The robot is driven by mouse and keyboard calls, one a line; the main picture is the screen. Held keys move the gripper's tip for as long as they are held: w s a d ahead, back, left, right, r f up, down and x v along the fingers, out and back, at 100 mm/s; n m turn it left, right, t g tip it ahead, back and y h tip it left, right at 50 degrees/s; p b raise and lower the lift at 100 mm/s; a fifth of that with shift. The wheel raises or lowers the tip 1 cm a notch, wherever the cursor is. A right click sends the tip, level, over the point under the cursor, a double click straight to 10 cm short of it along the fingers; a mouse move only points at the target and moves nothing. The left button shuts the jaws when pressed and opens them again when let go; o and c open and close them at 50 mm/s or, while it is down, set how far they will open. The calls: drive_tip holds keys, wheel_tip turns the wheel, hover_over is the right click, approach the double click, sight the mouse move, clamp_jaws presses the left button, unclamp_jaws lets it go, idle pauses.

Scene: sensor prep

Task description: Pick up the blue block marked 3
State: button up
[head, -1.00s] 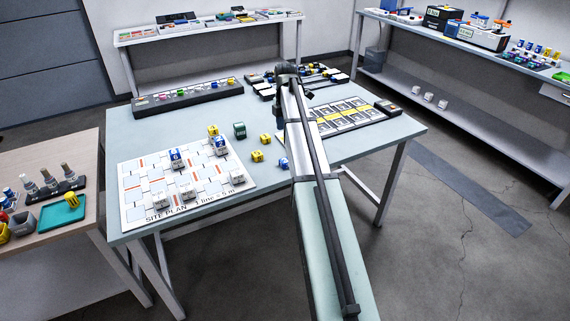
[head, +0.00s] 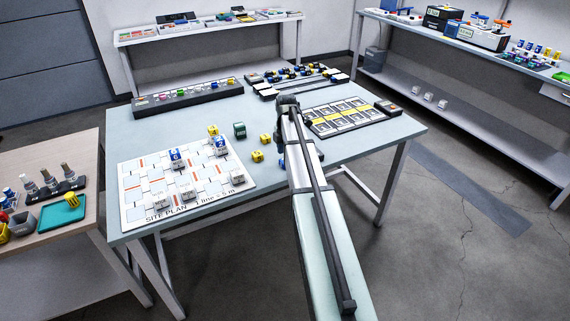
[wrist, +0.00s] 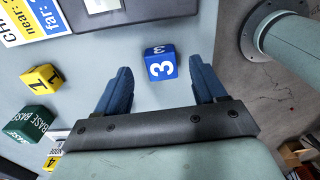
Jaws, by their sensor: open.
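The blue block marked 3 (wrist: 161,64) lies on the pale table in the wrist view, with a white 3 on its top. It sits between and just beyond the two blue fingertips of my gripper (wrist: 160,88), with a gap on both sides. My gripper is open and empty.
Yellow block 1 (wrist: 42,78) and the green BASE block (wrist: 30,122) lie left of my gripper. The site plan board (head: 135,192) holds several white and blue blocks. A card rack (head: 345,116) lies behind on the table. The table's right edge is near.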

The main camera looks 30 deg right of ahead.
drive_tip(key=shift+s+f, duration=0.1)
drive_tip(key=shift+f, duration=1.35)
drive_tip(key=shift+c, duration=0.5)
drive_tip(key=c, duration=1)
